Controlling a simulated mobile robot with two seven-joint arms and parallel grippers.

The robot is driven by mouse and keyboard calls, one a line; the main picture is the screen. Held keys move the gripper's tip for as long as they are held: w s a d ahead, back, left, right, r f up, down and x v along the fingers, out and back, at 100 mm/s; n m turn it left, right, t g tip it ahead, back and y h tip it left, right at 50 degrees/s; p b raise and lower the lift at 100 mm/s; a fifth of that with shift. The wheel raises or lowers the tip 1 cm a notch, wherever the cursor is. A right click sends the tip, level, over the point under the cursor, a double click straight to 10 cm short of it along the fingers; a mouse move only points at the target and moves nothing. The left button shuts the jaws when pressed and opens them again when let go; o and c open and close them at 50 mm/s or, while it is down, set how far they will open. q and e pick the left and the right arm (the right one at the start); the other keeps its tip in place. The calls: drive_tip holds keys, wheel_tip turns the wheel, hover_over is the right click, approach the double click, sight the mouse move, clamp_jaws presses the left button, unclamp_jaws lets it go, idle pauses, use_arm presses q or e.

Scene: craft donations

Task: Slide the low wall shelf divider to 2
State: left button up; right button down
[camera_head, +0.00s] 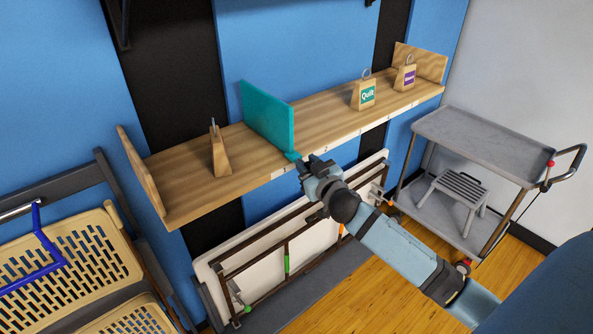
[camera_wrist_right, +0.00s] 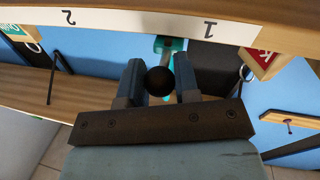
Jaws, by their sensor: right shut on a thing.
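The low wall shelf (camera_head: 190,190) is a long wooden board with raised ends and a pale numbered strip along its front edge. The teal divider (camera_head: 267,115) stands upright across it, left of the middle. My right gripper (camera_head: 310,168) is at the divider's lower front corner. In the right wrist view, my right gripper (camera_wrist_right: 160,88) is shut on a black round knob (camera_wrist_right: 160,78), with the divider's teal front part (camera_wrist_right: 168,45) just beyond it. There the strip (camera_wrist_right: 130,20) reads upside down, with the divider between 2 and 1, nearer 1. My left gripper is not in view.
A wooden tag stand (camera_head: 220,152) is left of the divider. The Quilt stand (camera_head: 364,93) and a purple-labelled stand (camera_head: 404,75) are farther right. Bare shelf lies between divider and Quilt stand. A folded table (camera_head: 265,270) leans below; a grey cart (camera_head: 480,140) stands right.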

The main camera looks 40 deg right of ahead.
drive_tip(key=d, duration=1.1)
drive_tip(key=shift+w+d+p, duration=0.15)
drive_tip(key=shift+w+p, duration=0.2)
drive_tip(key=shift+w, duration=0.05)
drive_tip(key=c, duration=0.9)
unclamp_jaws()
drive_tip(key=shift+o, duration=0.2)
drive_tip(key=s+a+b, duration=0.1)
drive_tip(key=s+b, duration=0.1)
drive_tip(key=s, duration=1.1)
drive_tip(key=shift+s+a, duration=0.3)
drive_tip(key=shift+s, duration=0.1)
drive_tip(key=shift+f, duration=0.1)
